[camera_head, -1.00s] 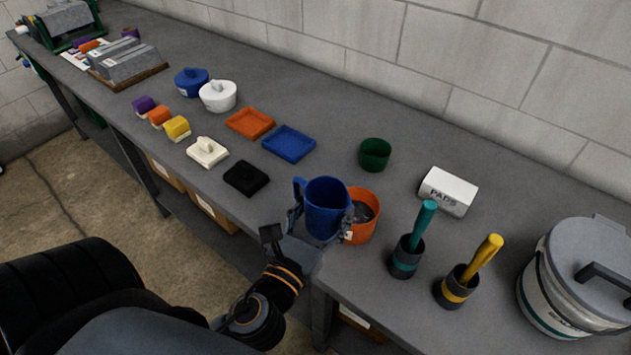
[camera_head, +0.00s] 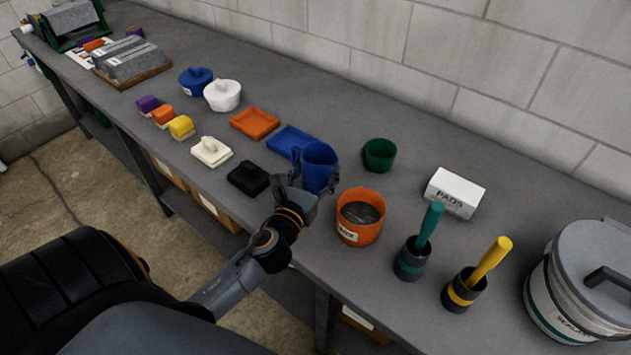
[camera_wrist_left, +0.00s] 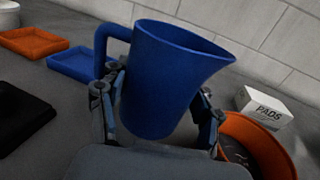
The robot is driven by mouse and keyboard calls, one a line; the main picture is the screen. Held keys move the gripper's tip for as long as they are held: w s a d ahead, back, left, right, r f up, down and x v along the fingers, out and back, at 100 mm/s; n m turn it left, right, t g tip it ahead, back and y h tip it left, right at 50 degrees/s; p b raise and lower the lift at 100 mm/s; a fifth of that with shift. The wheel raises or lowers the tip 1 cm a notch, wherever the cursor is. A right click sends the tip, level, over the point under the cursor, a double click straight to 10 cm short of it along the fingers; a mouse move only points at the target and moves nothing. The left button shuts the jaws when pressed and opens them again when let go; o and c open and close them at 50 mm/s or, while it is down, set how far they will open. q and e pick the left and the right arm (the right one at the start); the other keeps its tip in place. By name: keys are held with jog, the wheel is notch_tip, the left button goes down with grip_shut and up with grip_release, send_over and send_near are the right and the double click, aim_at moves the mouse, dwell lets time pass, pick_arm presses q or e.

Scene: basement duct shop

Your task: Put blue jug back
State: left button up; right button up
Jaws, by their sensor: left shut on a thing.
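The blue jug (camera_head: 319,167) is upright in my left gripper (camera_head: 309,187), whose fingers are shut on its two sides. The left wrist view also shows the jug (camera_wrist_left: 167,80) between the fingers, with its handle to the left and its spout to the right. In the head view the jug is left of an orange pot (camera_head: 361,218) with dark contents. It overlaps the right end of a flat blue tray (camera_head: 284,139); whether its base is clear of the bench I cannot tell. My right gripper is not in view.
A green cup (camera_head: 379,154), a white pads box (camera_head: 454,192) and two dark holders with teal (camera_head: 429,222) and yellow (camera_head: 490,262) handles stand to the right. A black block (camera_head: 248,177) and an orange tray (camera_head: 255,123) are to the left. A concrete-block wall closes the back.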

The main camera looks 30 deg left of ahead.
pick_arm(q)
jog(key=shift+w+a+f, duration=0.3)
jog(key=shift+a+f, duration=0.05)
jog(key=shift+f, duration=0.15)
jog(key=shift+w+a+f, duration=0.3)
jog(key=shift+f, duration=0.2)
jog(key=f+b, duration=0.1)
jog(key=f, duration=0.2)
jog(key=shift+w+a+f+b, duration=0.15)
jog(key=shift+a+f+b, duration=0.05)
jog(key=shift+b, duration=0.2)
jog(key=shift+f, duration=0.15)
jog(key=shift+f, duration=0.1)
jog(key=o, duration=1.2)
jog(key=shift+o, duration=0.2)
